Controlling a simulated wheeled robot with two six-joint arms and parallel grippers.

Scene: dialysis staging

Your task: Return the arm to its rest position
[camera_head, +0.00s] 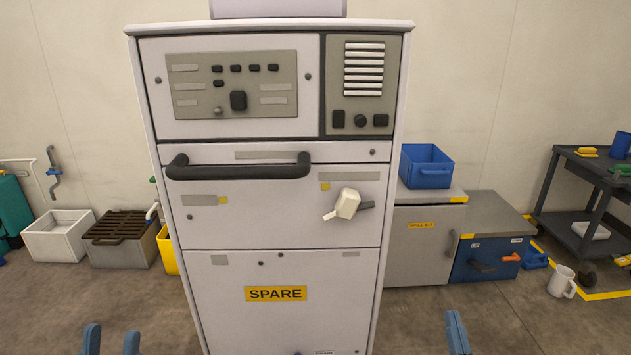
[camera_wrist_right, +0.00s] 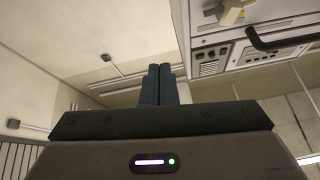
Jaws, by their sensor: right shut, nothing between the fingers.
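My left gripper (camera_head: 111,344) shows at the bottom left of the head view, its two blue fingertips apart with nothing visible between them. My right gripper (camera_head: 457,333) shows at the bottom right of the head view as a narrow blue tip. In the right wrist view my right gripper (camera_wrist_right: 158,82) has its two dark fingers together with nothing between them. Both grippers are apart from the tall white machine (camera_head: 290,325), labelled SPARE, in the middle of the head view. The rest of both arms is hidden below the frame.
The machine has a black bar handle (camera_head: 238,167) and a cream lever (camera_head: 346,204). To its right are a grey spill-kit cabinet (camera_head: 415,258), a blue bin (camera_head: 427,170), a white mug (camera_head: 561,281) and a dark cart (camera_head: 560,190). A white crate (camera_head: 42,240) stands left.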

